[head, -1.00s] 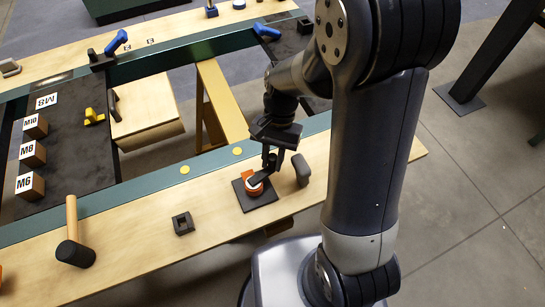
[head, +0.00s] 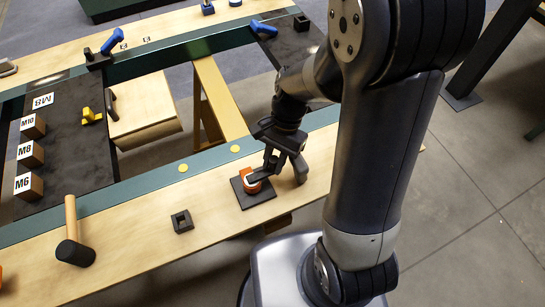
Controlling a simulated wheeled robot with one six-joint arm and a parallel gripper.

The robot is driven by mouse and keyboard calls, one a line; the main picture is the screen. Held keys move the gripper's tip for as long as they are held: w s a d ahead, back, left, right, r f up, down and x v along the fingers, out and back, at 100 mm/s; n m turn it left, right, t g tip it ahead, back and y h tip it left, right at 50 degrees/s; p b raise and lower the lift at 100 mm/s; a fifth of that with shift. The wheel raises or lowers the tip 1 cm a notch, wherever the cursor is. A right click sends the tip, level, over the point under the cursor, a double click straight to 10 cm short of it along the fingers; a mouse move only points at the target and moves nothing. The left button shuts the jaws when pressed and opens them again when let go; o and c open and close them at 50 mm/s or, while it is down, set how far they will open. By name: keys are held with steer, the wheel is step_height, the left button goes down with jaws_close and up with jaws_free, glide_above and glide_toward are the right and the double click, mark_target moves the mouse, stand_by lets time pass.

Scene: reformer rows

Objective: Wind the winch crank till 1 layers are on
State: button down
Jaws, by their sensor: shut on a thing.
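The winch is a small orange drum (head: 250,186) on a square black base plate (head: 262,200) on the front wooden rail. A dark crank arm (head: 260,178) lies across the drum's top and points right, toward my gripper. My gripper (head: 273,172) reaches down from above and is shut on the crank's outer end. The fingers hide the crank's grip. How many layers are on the drum cannot be made out.
A dark rounded block (head: 301,170) stands close to the right of my gripper. A small black square socket (head: 182,221) and a mallet (head: 75,250) lie to the left on the rail. Labelled wooden blocks (head: 30,155) sit on the dark panel further left.

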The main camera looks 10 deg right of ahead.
steer(key=c, duration=1.3)
jaws_free()
steer(key=shift+o, duration=0.2)
steer(key=shift+r, duration=0.1)
steer(key=v, duration=1)
steer(key=shift+d+r, duration=0.15)
steer(key=shift+r, duration=0.1)
steer(key=shift+w, duration=0.1)
steer(key=x, duration=1)
steer(key=shift+f, duration=0.35)
steer(key=shift+w+a+f+n, duration=0.15)
steer(key=shift+a+n, duration=0.1)
steer(key=shift+n, duration=0.25)
steer(key=shift+w+a+n+g+h, duration=0.2)
steer(key=shift+w+n+g+h, duration=0.25)
steer(key=shift+n, duration=0.55)
